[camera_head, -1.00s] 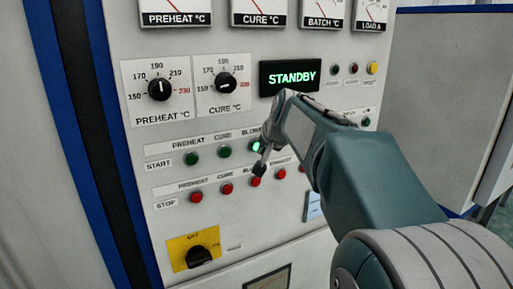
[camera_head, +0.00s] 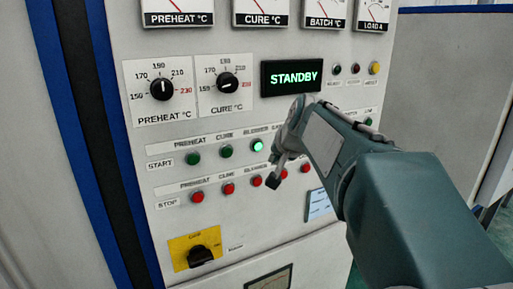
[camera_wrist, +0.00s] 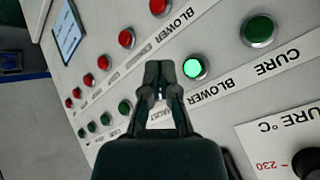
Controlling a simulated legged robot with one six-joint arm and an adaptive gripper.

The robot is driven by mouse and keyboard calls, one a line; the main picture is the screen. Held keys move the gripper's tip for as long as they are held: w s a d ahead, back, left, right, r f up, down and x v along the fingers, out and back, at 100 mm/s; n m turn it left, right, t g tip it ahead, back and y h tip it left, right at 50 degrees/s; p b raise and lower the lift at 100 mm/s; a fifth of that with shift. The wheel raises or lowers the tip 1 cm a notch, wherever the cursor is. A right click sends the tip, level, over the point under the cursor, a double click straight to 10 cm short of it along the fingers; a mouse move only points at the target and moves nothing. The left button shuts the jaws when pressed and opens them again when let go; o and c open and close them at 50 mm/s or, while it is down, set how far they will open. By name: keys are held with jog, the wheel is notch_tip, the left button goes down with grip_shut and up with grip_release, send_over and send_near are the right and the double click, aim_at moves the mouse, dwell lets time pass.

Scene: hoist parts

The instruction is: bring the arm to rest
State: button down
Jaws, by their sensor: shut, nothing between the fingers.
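My gripper (camera_head: 273,182) is shut and empty in front of the control panel (camera_head: 225,218), fingertips pointing down in the head view. It hangs near the red stop buttons, just right of the red blower stop button (camera_head: 256,181). In the wrist view my gripper (camera_wrist: 158,92) shows with its fingers together over the panel. The green blower start button (camera_wrist: 194,68) is lit beside the fingertips. My arm reaches in from the lower right and hides part of the panel's right side.
The display (camera_head: 291,78) reads STANDBY. Two dials, the preheat dial (camera_head: 162,89) and the cure dial (camera_head: 227,83), sit at the upper left. A black switch on a yellow plate (camera_head: 180,245) is below. A blue-white label (camera_head: 318,205) is partly behind my arm.

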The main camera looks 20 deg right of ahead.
dwell(0.5)
jog(key=s+a+f+n+g, duration=0.1)
jog(key=s+a+f+n, duration=0.1)
jog(key=s+a+f, duration=0.3)
jog(key=s+a+f+n+g, duration=0.1)
jog(key=s+a+f+n, duration=0.2)
jog(key=s, duration=0.7)
jog(key=s+a+f+n+g, duration=0.1)
jog(key=s+a+f+n, duration=0.2)
jog(key=s+a+f, duration=0.3)
jog(key=shift+s+a+f+y, duration=0.3)
jog(key=shift+s+a, duration=0.05)
jog(key=shift+s, duration=0.8)
